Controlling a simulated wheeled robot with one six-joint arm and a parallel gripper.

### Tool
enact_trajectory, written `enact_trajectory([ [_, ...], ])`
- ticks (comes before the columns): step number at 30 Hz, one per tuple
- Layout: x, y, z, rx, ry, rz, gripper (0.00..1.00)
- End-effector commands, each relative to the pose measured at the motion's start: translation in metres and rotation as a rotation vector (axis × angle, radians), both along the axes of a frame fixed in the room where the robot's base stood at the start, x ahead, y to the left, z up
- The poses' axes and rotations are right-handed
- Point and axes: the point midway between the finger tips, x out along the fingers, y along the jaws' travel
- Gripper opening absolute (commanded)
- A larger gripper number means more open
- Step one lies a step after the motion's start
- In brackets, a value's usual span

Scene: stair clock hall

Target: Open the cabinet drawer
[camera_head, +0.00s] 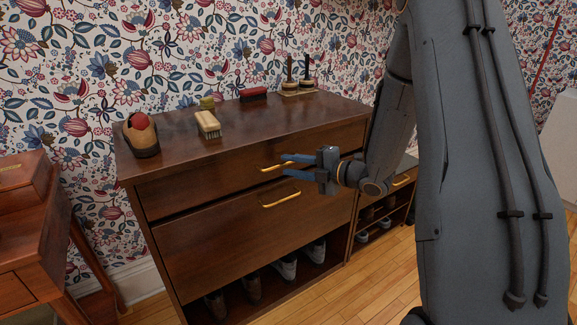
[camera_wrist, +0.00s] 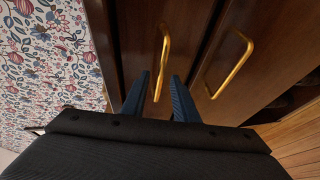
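The dark wood cabinet (camera_head: 130,175) has an upper drawer (camera_head: 190,190) and a taller lower front (camera_head: 215,250), each with a brass bar handle. My gripper (camera_head: 279,164) is at the upper drawer's handle (camera_head: 270,168). In the wrist view the blue fingers (camera_wrist: 159,82) are apart, and the upper handle (camera_wrist: 164,52) runs into the gap between them. I see no clear contact. The fingers partly hide the handle in the head view. The lower handle (camera_head: 281,200) is just below the gripper and also shows in the wrist view (camera_wrist: 231,66). The upper drawer looks closed.
Shoes sit on the open bottom shelf. A low shoe rack (camera_head: 385,212) stands right; a wooden table (camera_head: 35,230) stands left.

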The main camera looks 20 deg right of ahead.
Motion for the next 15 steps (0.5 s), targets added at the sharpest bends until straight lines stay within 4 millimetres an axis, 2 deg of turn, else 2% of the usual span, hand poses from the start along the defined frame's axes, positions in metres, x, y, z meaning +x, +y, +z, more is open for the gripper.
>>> enact_trajectory([
  [4,0.0078,0.0078,-0.0031,0.000,0.002,0.001,0.27],
  [13,0.0101,0.0090,-0.0033,0.001,0.002,-0.001,0.27],
  [15,0.0100,0.0089,-0.0033,0.000,0.003,-0.001,0.17],
])
